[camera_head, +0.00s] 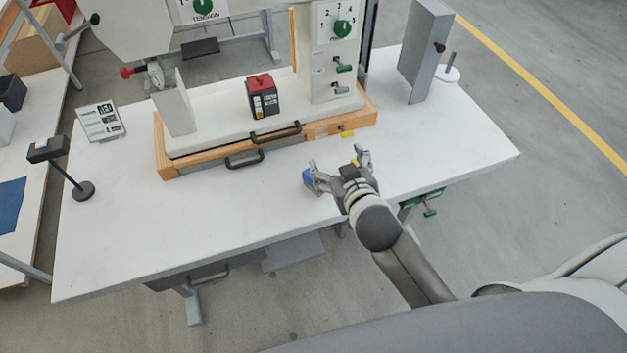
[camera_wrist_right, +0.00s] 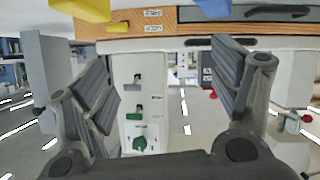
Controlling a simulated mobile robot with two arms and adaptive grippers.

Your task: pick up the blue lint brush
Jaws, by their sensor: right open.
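The blue lint brush (camera_head: 308,179) lies on the white table in front of the press, just left of my right gripper (camera_head: 339,163). My gripper's left finger partly hides it in the head view. In the right wrist view a blue piece (camera_wrist_right: 213,8), apparently the brush, shows at the top edge, mostly cut off. My right gripper (camera_wrist_right: 165,65) is open with nothing between its fingers; the brush is beside the fingers, not between them. I cannot tell whether they touch. My left gripper is not in view.
The press base with its wooden edge (camera_head: 205,164) and black handles stands behind the gripper. A yellow piece (camera_wrist_right: 85,10) shows near the brush in the wrist view. A red and black box (camera_head: 262,98) sits on the base. The table's front left (camera_head: 150,230) is clear.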

